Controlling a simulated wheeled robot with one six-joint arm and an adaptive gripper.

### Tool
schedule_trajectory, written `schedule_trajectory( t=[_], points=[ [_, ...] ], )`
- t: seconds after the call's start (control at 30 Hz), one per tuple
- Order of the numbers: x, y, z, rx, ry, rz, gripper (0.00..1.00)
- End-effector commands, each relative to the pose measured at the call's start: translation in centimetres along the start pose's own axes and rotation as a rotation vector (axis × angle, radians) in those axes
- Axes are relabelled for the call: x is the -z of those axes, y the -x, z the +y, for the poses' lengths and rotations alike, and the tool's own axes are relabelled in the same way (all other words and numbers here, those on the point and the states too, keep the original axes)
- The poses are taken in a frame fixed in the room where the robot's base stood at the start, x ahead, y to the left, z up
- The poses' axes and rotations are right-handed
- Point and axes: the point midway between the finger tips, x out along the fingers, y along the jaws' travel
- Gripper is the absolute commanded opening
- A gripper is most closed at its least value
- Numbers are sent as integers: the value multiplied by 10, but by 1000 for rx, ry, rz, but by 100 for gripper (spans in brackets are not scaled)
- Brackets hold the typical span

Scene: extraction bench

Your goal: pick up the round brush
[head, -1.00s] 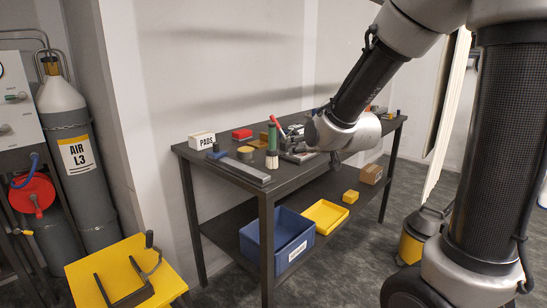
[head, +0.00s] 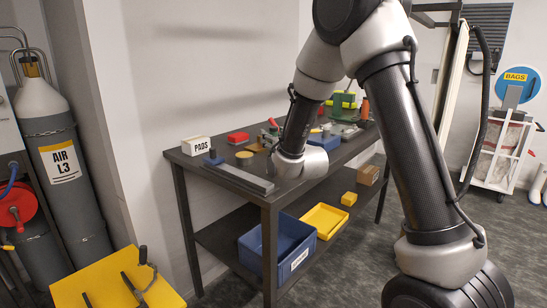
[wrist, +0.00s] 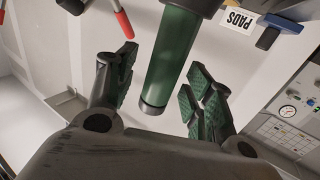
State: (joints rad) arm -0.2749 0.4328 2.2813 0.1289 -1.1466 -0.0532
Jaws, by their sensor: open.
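The round brush (wrist: 172,55) shows in the wrist view as a thick green cylinder with a dark metal band at its lower end in the picture. My gripper (wrist: 163,66) is open, with one dark green-padded finger on each side of the green handle. Gaps show between the handle and both fingers, so it is not gripped. The brush's bristles are not visible. In the head view my wrist is low over the bench (head: 198,160), and my arm hides most of the brush and the fingers.
The PADS box (head: 195,146), a red block (head: 238,137), a round tin or roll (head: 244,155) and a long grey bar (head: 240,178) lie left of my wrist. A blue bin (head: 258,243) and yellow tray (head: 325,219) sit below.

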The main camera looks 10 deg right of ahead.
Motion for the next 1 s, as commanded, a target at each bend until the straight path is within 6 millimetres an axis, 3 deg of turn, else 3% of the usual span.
schedule_trajectory(
  t=[0.27, 0.53, 0.83, 1.0],
  points=[
    [0, -4, 0, 0, 0, 0, 50],
    [0, -4, 0, 0, 0, 0, 2],
    [3, -4, 0, 0, 0, 2, 2],
    [30, -4, 0, 0, -1, 6, 2]
  ],
)
